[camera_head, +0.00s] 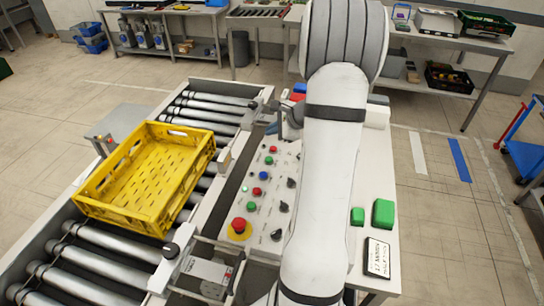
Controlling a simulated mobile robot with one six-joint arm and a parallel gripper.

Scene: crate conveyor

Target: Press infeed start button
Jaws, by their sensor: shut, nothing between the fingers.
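A white control panel (262,222) stands beside the conveyor. The labels are too small to read, so I cannot tell which is infeed start. A large red mushroom button (239,225) on yellow is at the near end. My gripper (281,122) shows partly, left of my white arm, near the panel's far end. It is shut and appears apart from the buttons. My arm hides the panel's right side.
A yellow crate (80,203) sits on the roller conveyor (105,250), left of the panel. Green blocks (383,213) and a printed card (377,257) lie on the white surface right of my arm.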

